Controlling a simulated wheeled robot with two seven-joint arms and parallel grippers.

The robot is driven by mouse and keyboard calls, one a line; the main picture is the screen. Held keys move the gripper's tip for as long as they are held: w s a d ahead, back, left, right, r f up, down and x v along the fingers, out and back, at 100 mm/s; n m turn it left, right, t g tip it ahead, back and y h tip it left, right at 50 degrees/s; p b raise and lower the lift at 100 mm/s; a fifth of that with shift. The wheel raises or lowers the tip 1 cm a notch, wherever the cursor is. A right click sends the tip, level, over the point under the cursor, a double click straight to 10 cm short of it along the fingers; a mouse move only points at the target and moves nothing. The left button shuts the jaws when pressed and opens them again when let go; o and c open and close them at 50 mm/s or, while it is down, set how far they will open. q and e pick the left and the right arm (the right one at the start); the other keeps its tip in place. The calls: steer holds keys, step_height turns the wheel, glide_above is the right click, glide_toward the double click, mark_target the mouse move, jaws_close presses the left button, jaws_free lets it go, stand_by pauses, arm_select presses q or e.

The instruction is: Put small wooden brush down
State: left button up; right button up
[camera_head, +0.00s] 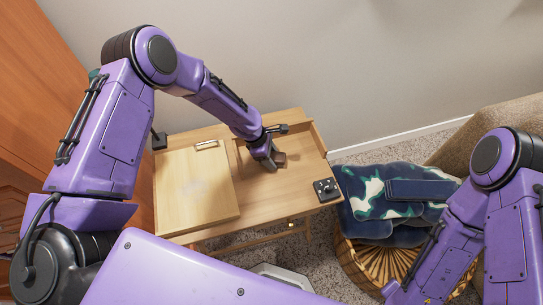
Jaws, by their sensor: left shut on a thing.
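My left arm reaches in from the left over a light wooden desk (262,211). My left gripper (274,160) points down above the open, recessed right part of the desk. It is shut on a small brown wooden thing (280,158), which looks like the small wooden brush. The gripper hides much of it, and I cannot tell whether it touches the surface below. My right arm is at the lower right, over the basket, and its gripper is not visible.
A raised wooden panel (195,190) covers the desk's left part. A small black object (326,189) sits at the right front corner. Camouflage cloth (375,190) lies on a wicker basket (358,262) to the right. A wall stands behind.

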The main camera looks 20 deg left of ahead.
arm_select(q)
steer(key=shift+f, duration=0.1)
steer(key=o, duration=1.1)
steer(key=shift+s, duration=0.1)
steer(key=shift+r, duration=0.2)
steer(key=v, duration=1.2)
